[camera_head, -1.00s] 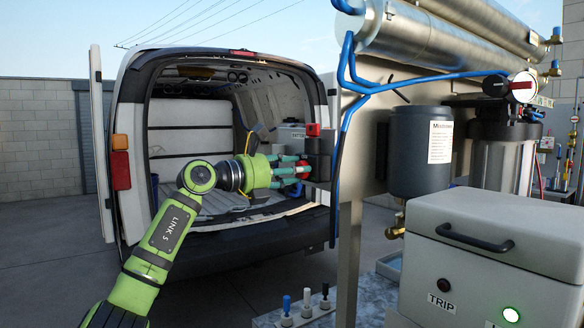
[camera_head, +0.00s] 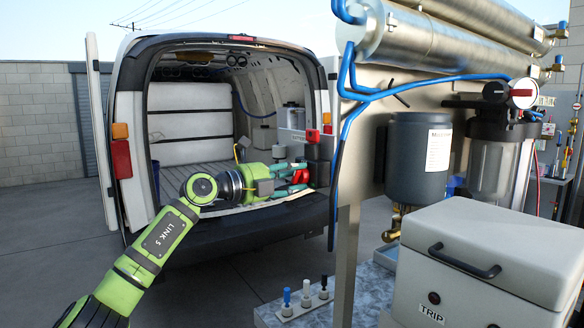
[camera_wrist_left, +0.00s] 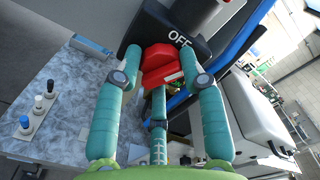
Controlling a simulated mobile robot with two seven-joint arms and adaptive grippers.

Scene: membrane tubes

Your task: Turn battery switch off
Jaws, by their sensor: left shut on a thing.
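A red switch knob (camera_wrist_left: 160,65) sits between the teal fingers in the left wrist view, close to a black housing (camera_wrist_left: 150,32) marked OFF. In the head view the red knob (camera_head: 300,176) shows between the fingertips, below a black block (camera_head: 318,151) on the panel's left edge. My left gripper (camera_head: 298,180) reaches in from the left and is shut on the knob; it also shows in the left wrist view (camera_wrist_left: 160,72). The fingers hide part of the knob, and I cannot tell its exact angle. My right gripper is not in view.
The panel carries blue hoses (camera_head: 440,79), a dark canister (camera_head: 420,150) and a clear-bowled filter (camera_head: 495,165). A grey TRIP box (camera_head: 500,250) stands at front right. Small colored toggles (camera_head: 305,295) stand on the bench below. An open van (camera_head: 222,140) is behind my gripper.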

